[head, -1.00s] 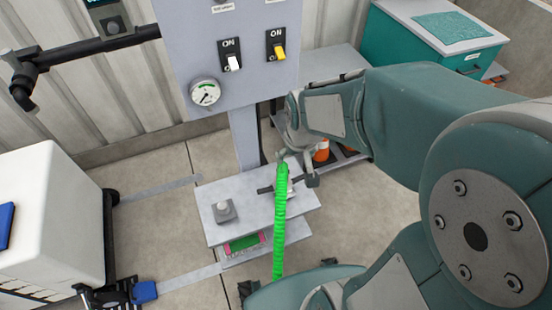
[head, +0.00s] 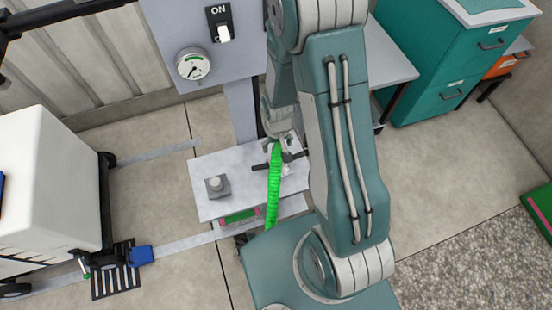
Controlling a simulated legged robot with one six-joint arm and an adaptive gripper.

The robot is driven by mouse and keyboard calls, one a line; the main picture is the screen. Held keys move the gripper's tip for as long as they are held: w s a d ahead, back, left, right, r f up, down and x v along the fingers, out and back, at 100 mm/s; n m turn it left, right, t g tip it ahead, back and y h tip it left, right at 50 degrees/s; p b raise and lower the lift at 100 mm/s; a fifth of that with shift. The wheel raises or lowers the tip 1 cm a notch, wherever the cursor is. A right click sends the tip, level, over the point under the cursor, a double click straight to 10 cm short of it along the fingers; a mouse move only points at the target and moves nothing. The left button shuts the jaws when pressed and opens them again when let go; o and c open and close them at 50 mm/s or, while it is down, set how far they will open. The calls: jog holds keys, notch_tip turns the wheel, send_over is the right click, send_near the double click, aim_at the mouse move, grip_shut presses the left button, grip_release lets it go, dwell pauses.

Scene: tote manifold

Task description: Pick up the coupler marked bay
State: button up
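A bright green ribbed hose (head: 273,190) runs from beside my base up to the small grey shelf (head: 220,170) on the post. Its upper end lies right at my gripper (head: 281,148), which points down over the shelf's right part. A dark bar-like part (head: 262,166) shows beside the hose end; I cannot tell whether it belongs to a coupler. No marking "bay" is readable. The fingers are small and partly hidden by my arm and the hose, so I cannot tell whether they are open or closed on the hose end.
A grey block with a round knob (head: 216,186) sits on the shelf's left part. Above is a panel with a gauge (head: 193,65) and an ON switch (head: 222,27). A white tote (head: 45,190) stands left, a teal cabinet (head: 440,65) at upper right. The floor between is mostly clear.

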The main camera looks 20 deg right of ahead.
aim_at(279, 149)
jog(key=shift+d+f, duration=0.1)
jog(key=shift+f, duration=0.45)
jog(key=shift+d+f, duration=0.5)
jog(key=shift+d, duration=0.05)
jog(key=f, duration=0.4)
jog(key=shift+w+a+f, duration=0.1)
jog(key=shift+w+a, duration=0.15)
jog(key=shift+w, duration=0.05)
jog(key=shift+a+f, duration=0.25)
jog(key=shift+f, duration=0.05)
jog(key=shift+d, duration=0.35)
jog(key=c, duration=0.6)
grip_shut()
